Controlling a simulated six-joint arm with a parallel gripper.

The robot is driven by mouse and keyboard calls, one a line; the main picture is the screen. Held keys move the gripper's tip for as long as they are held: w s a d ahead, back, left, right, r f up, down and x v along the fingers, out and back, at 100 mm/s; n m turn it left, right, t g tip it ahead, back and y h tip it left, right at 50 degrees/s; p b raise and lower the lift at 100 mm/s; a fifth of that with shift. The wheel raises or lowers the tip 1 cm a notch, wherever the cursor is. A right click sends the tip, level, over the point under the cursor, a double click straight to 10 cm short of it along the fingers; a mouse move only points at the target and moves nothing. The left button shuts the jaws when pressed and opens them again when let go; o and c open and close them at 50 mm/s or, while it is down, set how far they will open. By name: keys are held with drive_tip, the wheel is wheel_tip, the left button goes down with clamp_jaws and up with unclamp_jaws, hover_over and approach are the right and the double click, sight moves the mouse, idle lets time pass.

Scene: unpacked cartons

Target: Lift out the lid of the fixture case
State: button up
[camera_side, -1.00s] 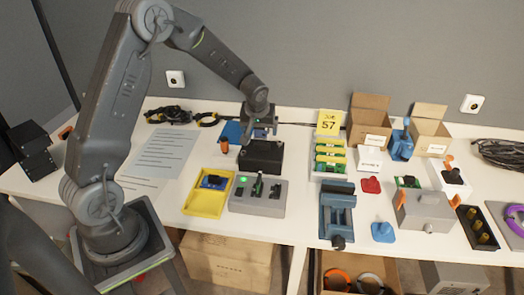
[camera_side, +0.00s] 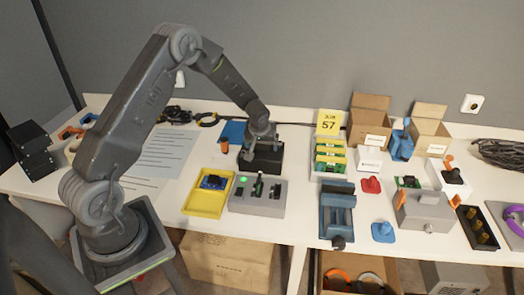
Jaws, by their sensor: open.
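A black box (camera_side: 268,163), which looks like the fixture case, stands on the table directly behind a grey fixture (camera_side: 258,207) with a green light. My gripper (camera_side: 261,144) is open and points down at the top of the black box, over its rear part. The fingers hide much of the box's top, so I cannot tell whether they touch the lid or where the lid's edge runs. Nothing shows held between the jaws.
A yellow tray (camera_side: 203,209) with a blue part stands left of the grey fixture. A blue vise (camera_side: 336,216) and a rack of green boards (camera_side: 330,158) stand to the right. An orange-topped item (camera_side: 224,146) is close left of my gripper. Paper sheets lie further left.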

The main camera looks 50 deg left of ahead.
drive_tip(key=shift+c, duration=0.3)
drive_tip(key=c, duration=1)
drive_tip(key=shift+r, duration=0.1)
drive_tip(key=shift+r, duration=0.6)
wheel_tip(320, 180, up, 3)
drive_tip(key=shift+f, duration=0.1)
drive_tip(key=s+a+r, duration=0.2)
drive_tip(key=s, duration=0.1)
drive_tip(key=s+a+r, duration=0.2)
drive_tip(key=s+a, duration=0.1)
drive_tip(key=s+a+r, duration=0.2)
drive_tip(key=s+r, duration=0.1)
drive_tip(key=shift+a, duration=0.3)
drive_tip(key=shift+w, duration=0.1)
